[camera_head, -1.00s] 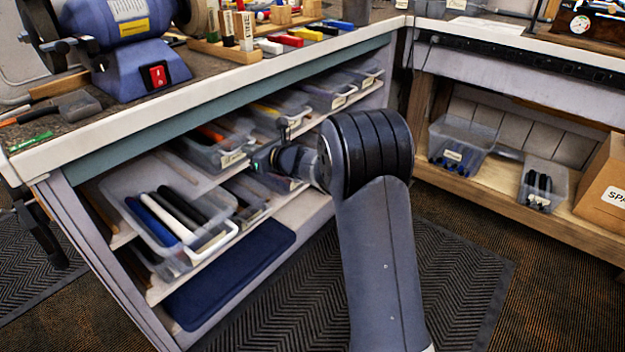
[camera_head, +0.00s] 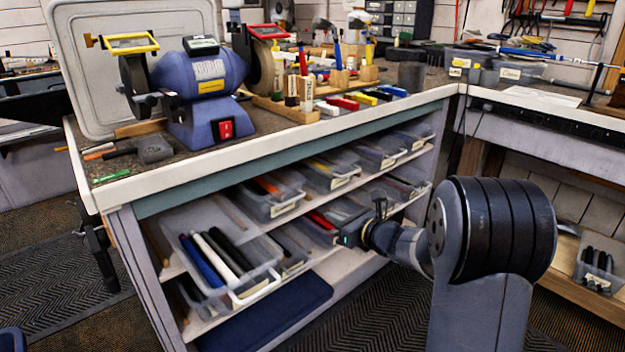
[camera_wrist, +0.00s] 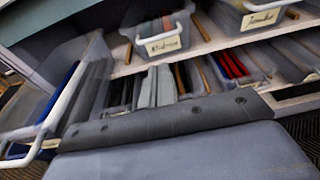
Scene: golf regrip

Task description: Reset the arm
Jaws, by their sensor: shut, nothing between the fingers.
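My arm rises from the lower right of the head view and reaches left toward the shelves. My gripper (camera_head: 345,238) is at its end, in front of the lower shelf under the bench. Its fingers are small and partly hidden there, and no held object shows. In the wrist view, a wide dark grey part of my gripper (camera_wrist: 180,125) fills the bottom, with shelf bins beyond it. The fingertips are not clear in that view.
A bin of grips (camera_head: 225,262) stands left of my gripper. Other clear bins (camera_head: 275,195) line the upper shelf. A bench grinder (camera_head: 208,95) sits on the bench above. The bench's white front edge (camera_head: 300,138) overhangs the shelves. Open floor lies at lower left.

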